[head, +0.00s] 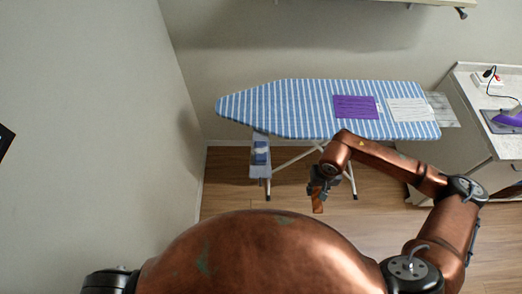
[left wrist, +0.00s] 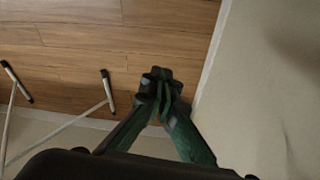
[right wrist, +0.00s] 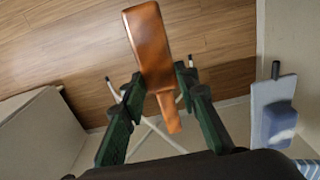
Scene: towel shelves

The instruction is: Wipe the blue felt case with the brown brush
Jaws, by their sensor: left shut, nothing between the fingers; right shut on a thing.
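The brown brush (head: 318,201) is in my right gripper (head: 322,184), which is shut on it in the air in front of the ironing board. The right wrist view shows the brush (right wrist: 149,45) between the two fingers, its broad end pointing away. The blue felt case (head: 261,152) seems to be the blue block on the small shelf at the board's left end. It also shows at the right of the right wrist view (right wrist: 279,123), apart from the brush. My left gripper (left wrist: 158,80) is shut and empty above the floor beside the wall; the head view does not show it.
The striped ironing board (head: 290,108) carries a purple cloth (head: 356,107) and a white cloth (head: 408,110). The small grey shelf (head: 260,172) is below its left end. A counter (head: 466,95) with an iron (head: 510,118) stands right. Walls close off the left and back.

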